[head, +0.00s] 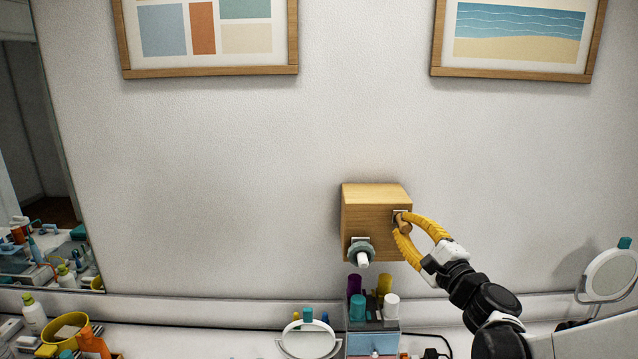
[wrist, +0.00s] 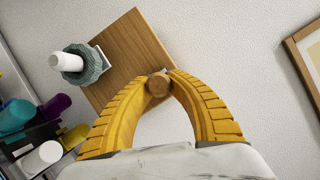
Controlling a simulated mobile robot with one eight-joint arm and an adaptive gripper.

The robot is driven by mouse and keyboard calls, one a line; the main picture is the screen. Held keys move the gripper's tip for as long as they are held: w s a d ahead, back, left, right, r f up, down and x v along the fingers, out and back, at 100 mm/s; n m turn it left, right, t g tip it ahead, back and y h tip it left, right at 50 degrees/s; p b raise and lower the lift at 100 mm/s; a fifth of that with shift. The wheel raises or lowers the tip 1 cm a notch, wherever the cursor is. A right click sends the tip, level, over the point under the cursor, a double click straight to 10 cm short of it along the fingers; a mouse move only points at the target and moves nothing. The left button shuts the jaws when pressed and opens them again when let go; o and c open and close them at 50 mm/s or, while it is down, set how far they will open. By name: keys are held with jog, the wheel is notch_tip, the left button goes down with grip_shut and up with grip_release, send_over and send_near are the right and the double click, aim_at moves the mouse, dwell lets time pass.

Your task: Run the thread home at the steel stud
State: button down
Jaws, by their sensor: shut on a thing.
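A wooden block (head: 372,209) is mounted on the wall, and it shows tilted in the wrist view (wrist: 130,58). A grey-green ribbed nut (head: 360,248) sits around a pale white stud (head: 363,260) on its left front; the nut (wrist: 93,62) and stud (wrist: 67,62) also show in the wrist view. At the block's right front is a small brown round piece (wrist: 158,84). My yellow-fingered gripper (head: 401,226) is shut on this brown piece, with a fingertip on each side. What lies behind the piece is mostly hidden. I cannot tell which stud is steel.
Below the block stands an organizer (head: 372,341) with several coloured bottles. A round mirror (head: 308,341) is left of it, another mirror (head: 610,273) at the far right. A yellow basket (head: 68,327) is at lower left. The wall around the block is clear.

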jog(key=shift+m, duration=0.3)
jog(key=shift+a+f+m+t+b, duration=0.1)
jog(key=shift+f+m+t+b, duration=0.25)
jog(key=shift+m+b, duration=0.5)
jog(key=shift+r+m+t+h+b, duration=0.15)
jog(key=shift+m+t+h+b, duration=0.3)
jog(key=shift+m, duration=0.7)
jog(key=shift+r, duration=0.15)
jog(key=c, duration=1.2)
grip_release()
jog(key=shift+c, duration=0.2)
